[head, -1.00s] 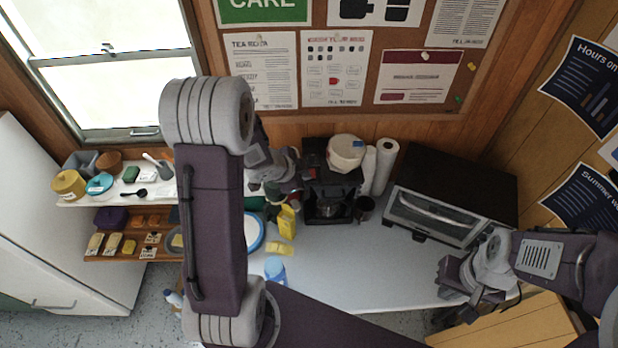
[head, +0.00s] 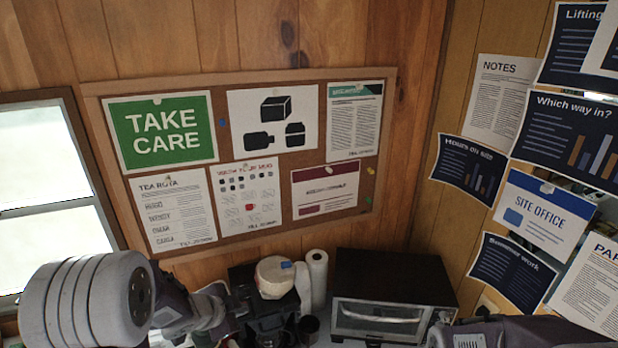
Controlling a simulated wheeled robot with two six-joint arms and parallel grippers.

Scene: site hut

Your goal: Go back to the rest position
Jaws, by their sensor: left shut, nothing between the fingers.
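My left arm comes in at the bottom left. Its gripper (head: 222,302) is shut and empty, just left of the coffee machine (head: 262,322) in the picture. I cannot tell whether it touches the machine. Only the upper part of my right arm shows, low along the bottom edge in front of the toaster oven. My right gripper's fingers are below the frame.
A black toaster oven (head: 385,295) stands in the corner. A paper roll (head: 317,278) and a round pale tub (head: 275,277) are beside and on the coffee machine. A notice board (head: 300,164) hangs behind. The window (head: 50,190) is left. The worktop is mostly out of view.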

